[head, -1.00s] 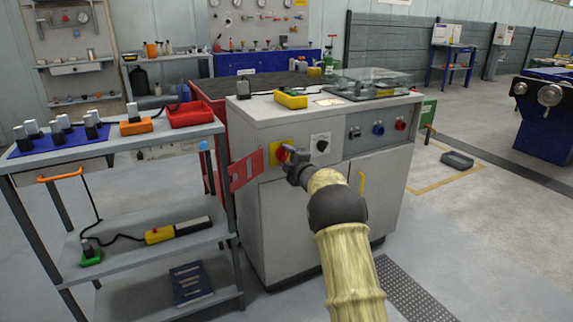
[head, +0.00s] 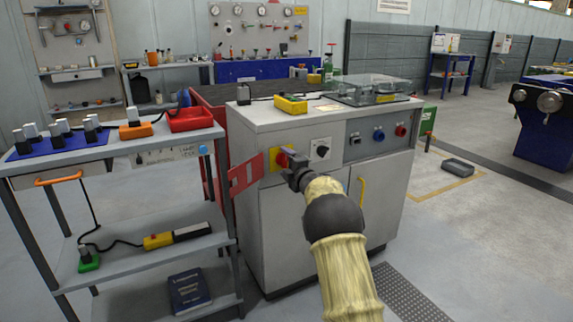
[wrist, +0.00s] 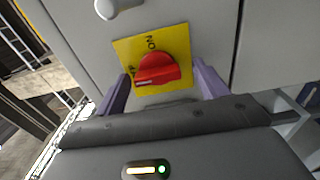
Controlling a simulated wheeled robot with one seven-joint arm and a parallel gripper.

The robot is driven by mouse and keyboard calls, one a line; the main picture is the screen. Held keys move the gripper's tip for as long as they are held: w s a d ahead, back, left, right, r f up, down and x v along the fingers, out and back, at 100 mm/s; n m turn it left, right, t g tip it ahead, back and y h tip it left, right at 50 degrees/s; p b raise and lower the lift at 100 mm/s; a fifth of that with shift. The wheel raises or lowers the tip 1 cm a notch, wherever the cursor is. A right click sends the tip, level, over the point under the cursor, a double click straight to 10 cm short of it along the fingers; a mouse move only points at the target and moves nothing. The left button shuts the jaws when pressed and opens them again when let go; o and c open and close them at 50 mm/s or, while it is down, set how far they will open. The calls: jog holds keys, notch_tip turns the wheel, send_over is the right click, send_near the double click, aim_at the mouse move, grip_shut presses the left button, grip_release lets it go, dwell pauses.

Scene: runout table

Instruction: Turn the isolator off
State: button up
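The isolator is a red rotary knob (wrist: 157,70) on a yellow plate (wrist: 127,48) on the grey cabinet's front. In the wrist view "ON" is readable above the knob; other lettering at its left is partly hidden. My gripper (wrist: 162,86) is open, with one purple finger on each side of the knob. A gap shows at the right finger; whether the left finger touches is unclear. In the head view my gripper (head: 287,165) is right in front of the yellow plate (head: 272,164) and covers part of the knob (head: 281,158).
A black selector on a white plate (head: 320,149) sits just right of the isolator. A red hinged flap (head: 245,172) stands out at its left. A grey shelf trolley (head: 110,150) stands close at the left. The floor to the right is mostly clear.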

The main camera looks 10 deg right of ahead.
jog(key=shift+s+d+r, duration=0.1)
jog(key=shift+s, duration=0.05)
jog(key=shift+s+d, duration=0.2)
jog(key=shift+s, duration=0.35)
jog(key=p+v, duration=0.3)
jog(key=v, duration=1.3)
